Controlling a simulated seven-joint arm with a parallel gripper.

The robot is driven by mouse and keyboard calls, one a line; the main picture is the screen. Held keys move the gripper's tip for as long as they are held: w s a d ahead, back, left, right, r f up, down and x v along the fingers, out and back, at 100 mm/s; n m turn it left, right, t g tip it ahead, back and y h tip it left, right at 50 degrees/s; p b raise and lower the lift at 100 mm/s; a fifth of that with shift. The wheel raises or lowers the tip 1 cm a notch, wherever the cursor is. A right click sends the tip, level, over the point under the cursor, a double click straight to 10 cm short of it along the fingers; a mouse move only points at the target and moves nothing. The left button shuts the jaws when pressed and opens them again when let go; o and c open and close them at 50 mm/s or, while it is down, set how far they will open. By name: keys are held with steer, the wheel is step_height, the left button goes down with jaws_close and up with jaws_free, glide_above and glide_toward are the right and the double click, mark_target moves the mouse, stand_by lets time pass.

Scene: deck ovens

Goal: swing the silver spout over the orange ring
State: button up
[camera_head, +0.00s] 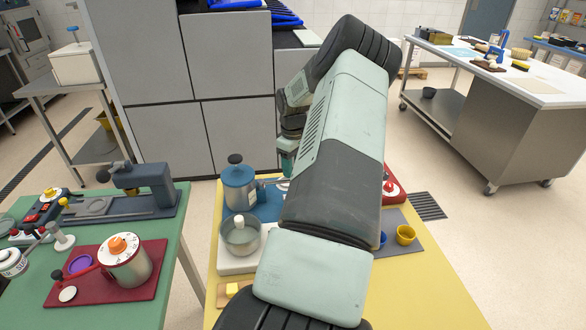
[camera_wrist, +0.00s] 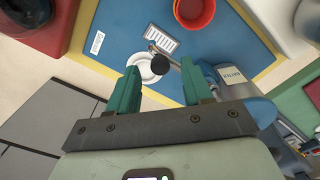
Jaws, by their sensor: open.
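The blue canister (camera_head: 240,187) stands on a blue mat, with a short silver spout (camera_head: 271,182) reaching right from it. In the wrist view the spout (camera_wrist: 174,61) runs from the canister (camera_wrist: 232,75) behind my right finger to a black knob (camera_wrist: 160,63). The knob lies over the edge of a white ring (camera_wrist: 143,74). An orange-red ring (camera_wrist: 192,24) sits apart from it, at the top of the picture. My gripper (camera_wrist: 162,86) is open and empty, its fingers to either side of the knob in the picture. In the head view my arm hides the orange-red ring.
A pot (camera_head: 241,237) on a white base stands in front of the canister. A red device (camera_head: 391,188) and a yellow cup (camera_head: 405,235) are right of my arm. The green table (camera_head: 180,230) on the left holds other devices. Grey oven fronts (camera_head: 165,140) rise behind.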

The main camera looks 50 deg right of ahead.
steer(key=shift+f, duration=0.7)
jaws_close()
